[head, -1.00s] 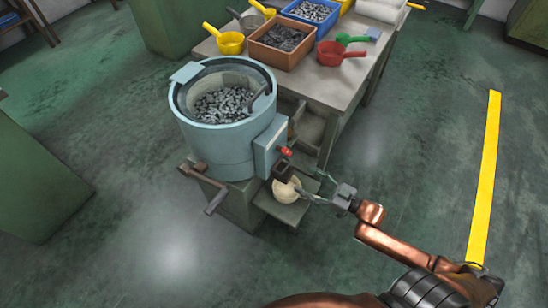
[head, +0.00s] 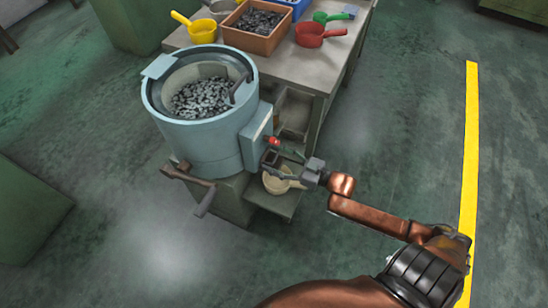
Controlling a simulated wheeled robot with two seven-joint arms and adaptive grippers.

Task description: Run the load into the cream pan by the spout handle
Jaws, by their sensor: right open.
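The light-blue drum machine (head: 196,146) stands left of centre with a load of small grey metal parts (head: 202,97) in its open top. A dark spout (head: 269,157) juts from the lower right of its side box, below a red knob (head: 273,141). The cream pan (head: 276,183) is on a small shelf under the spout, partly hidden by my gripper. My right gripper (head: 281,164) is open, its fingers pointing left at the spout, above the pan. I cannot tell which part is the spout handle, or whether the fingers touch anything. My left gripper is out of view.
A crank (head: 190,183) sticks out at the machine's front left. Behind is a workbench (head: 332,70) with a brown crate of parts (head: 249,40), a yellow pan (head: 203,31), a red pan (head: 310,35) and a green scoop (head: 327,17). The floor at right is clear.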

